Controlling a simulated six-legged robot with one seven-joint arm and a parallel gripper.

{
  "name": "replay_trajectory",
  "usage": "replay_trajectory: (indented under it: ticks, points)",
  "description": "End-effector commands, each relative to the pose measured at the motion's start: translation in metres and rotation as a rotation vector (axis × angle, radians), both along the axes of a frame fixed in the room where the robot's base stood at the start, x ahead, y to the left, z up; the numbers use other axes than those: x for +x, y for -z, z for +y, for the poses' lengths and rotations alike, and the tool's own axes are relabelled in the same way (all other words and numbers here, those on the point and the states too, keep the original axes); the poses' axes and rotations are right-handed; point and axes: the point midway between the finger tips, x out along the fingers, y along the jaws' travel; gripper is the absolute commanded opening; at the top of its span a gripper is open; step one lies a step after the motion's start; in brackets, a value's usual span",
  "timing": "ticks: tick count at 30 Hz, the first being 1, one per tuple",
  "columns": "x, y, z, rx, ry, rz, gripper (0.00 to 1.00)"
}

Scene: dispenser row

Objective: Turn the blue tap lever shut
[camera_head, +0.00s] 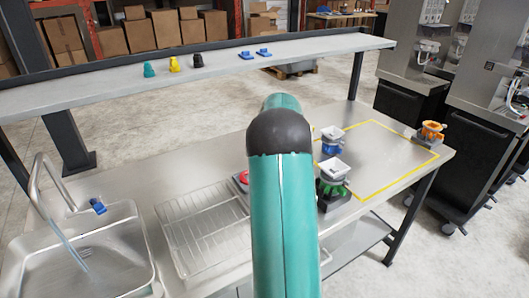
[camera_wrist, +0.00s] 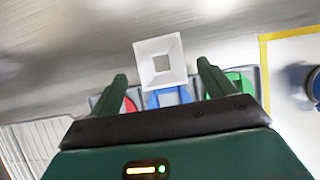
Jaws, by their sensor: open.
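The blue tap lever (camera_head: 98,205) sits at the back right of the sink (camera_head: 128,212), beside the curved metal tap (camera_head: 40,180) in the head view. A pale stream of water seems to run from the tap into the basin. My gripper (camera_wrist: 162,72) is open in the wrist view, with its two green fingers apart. A white square funnel (camera_wrist: 151,48) above a blue block (camera_wrist: 168,98) shows between and beyond the fingers; I cannot tell whether they touch. The lever is not in the wrist view. My gripper is hidden behind my arm in the head view.
A wire rack (camera_head: 205,228) lies right of the sink. Red (camera_wrist: 127,105) and green (camera_wrist: 240,82) blocks flank the blue one. An orange-topped device (camera_head: 432,131) stands by the yellow-outlined area (camera_head: 385,150). A shelf (camera_head: 110,90) with small coloured items spans the back.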

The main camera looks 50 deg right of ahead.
Motion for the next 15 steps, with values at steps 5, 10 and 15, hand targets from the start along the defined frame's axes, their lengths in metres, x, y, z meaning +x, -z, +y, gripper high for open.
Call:
replay_trajectory:
  ticks: [5,10,15]
  points:
    - [-0.019,-0.037,0.006,-0.003,0.0,-0.001,0.82]
    - [-0.033,-0.062,0.01,-0.002,0.0,-0.001,0.82]
    - [-0.039,-0.073,0.012,0.0,0.0,0.001,0.82]
